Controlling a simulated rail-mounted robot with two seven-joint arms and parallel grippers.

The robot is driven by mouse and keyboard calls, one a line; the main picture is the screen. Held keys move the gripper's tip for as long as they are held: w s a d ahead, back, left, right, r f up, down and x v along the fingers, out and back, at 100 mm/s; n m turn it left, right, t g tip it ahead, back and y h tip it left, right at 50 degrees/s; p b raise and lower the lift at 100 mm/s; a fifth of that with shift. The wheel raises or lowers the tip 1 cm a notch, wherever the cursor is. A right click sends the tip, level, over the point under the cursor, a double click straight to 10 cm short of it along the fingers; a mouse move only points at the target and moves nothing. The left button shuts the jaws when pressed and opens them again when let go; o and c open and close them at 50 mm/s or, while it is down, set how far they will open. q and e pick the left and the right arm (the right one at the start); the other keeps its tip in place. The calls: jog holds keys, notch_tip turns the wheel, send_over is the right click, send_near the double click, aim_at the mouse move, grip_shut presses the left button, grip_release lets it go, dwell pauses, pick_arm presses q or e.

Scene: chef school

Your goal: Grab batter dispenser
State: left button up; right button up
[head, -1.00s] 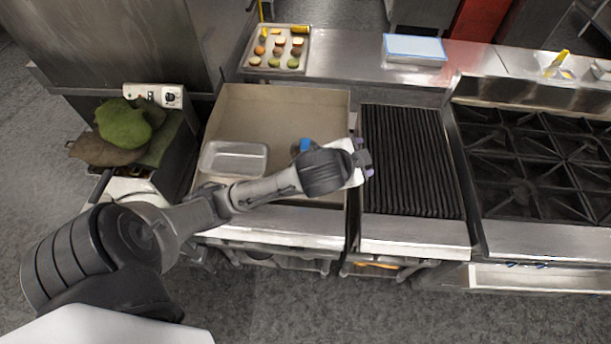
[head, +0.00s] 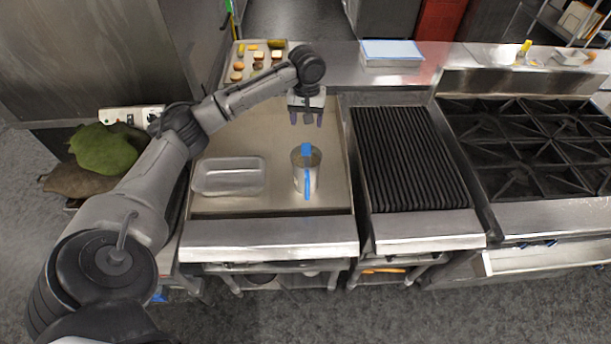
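The batter dispenser (head: 300,178), a metal cup with a blue handle and blue top piece, stands upright on the griddle (head: 265,135). My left gripper (head: 306,122) hangs above the griddle behind the dispenser, fingers pointing down. Its fingers are apart with nothing between them, and it does not touch the dispenser. My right gripper is not in view.
A clear rectangular container (head: 228,190) sits on the griddle left of the dispenser. A ribbed grill (head: 410,160) and a burner stove (head: 535,150) are to the right. A food tray (head: 240,80) and a blue-white board (head: 391,52) lie on the back shelf.

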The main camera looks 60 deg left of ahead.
aim_at(307, 149)
pick_arm(q)
notch_tip(307, 149, down, 8)
jog(key=shift+f+n, duration=0.2)
jog(key=shift+n, duration=0.9)
jog(key=shift+a+f, duration=0.2)
jog(key=shift+f, duration=2.5)
jog(key=shift+c, duration=0.3)
grip_shut()
jog(key=shift+w+r, duration=0.1)
